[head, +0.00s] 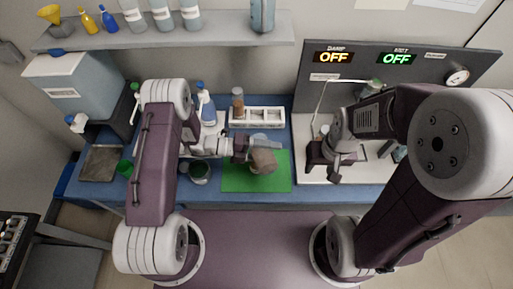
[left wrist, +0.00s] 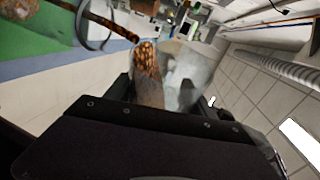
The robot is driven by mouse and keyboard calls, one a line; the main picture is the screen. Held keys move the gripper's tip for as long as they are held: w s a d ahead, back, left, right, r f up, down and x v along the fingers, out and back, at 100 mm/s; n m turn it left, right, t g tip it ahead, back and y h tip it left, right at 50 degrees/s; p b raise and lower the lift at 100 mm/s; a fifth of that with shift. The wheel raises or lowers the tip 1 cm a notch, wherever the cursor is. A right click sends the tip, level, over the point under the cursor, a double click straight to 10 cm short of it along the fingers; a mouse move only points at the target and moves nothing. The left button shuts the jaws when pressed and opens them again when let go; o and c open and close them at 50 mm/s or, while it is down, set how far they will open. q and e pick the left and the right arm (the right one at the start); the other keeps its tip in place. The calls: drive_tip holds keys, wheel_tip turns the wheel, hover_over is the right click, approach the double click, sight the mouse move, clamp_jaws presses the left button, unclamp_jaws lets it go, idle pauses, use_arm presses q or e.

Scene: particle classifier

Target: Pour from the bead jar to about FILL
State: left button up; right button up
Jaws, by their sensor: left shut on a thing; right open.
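My left gripper (head: 262,146) is shut on the bead jar (head: 263,161) and holds it above the green mat (head: 235,181). In the left wrist view, the jar (left wrist: 148,65) is tilted and shows amber-brown beads inside clear walls. A clear, hazy vessel (left wrist: 187,75) shows beside it there; I cannot tell whether they touch. The left gripper (left wrist: 165,88) fills the lower part of that view. No FILL mark is readable. My right gripper (head: 333,165) is open above the white board (head: 310,178), away from the jar.
A white divided tray (head: 257,124) stands behind the green mat. A blue-capped bottle (head: 208,110) and a dark round container (head: 199,172) are to the left. A control panel (head: 430,68) with two OFF displays stands at the back right. A thin wire stand (head: 321,98) rises near my right gripper.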

use_arm(q)
drive_tip(key=shift+r, duration=0.1)
idle(0.4)
drive_tip(key=shift+w, duration=0.1)
idle(0.5)
drive_tip(key=shift+r+n, duration=0.1)
drive_tip(key=shift+n, duration=0.2)
drive_tip(key=shift+w, duration=0.1)
idle(0.5)
drive_tip(key=shift+r+h, duration=0.1)
drive_tip(key=shift+h, duration=0.2)
drive_tip(key=shift+w+r+n+g, duration=0.1)
drive_tip(key=shift+r+n+g, duration=0.05)
drive_tip(key=shift+n+g, duration=0.2)
drive_tip(key=shift+c, duration=0.2)
idle(1.0)
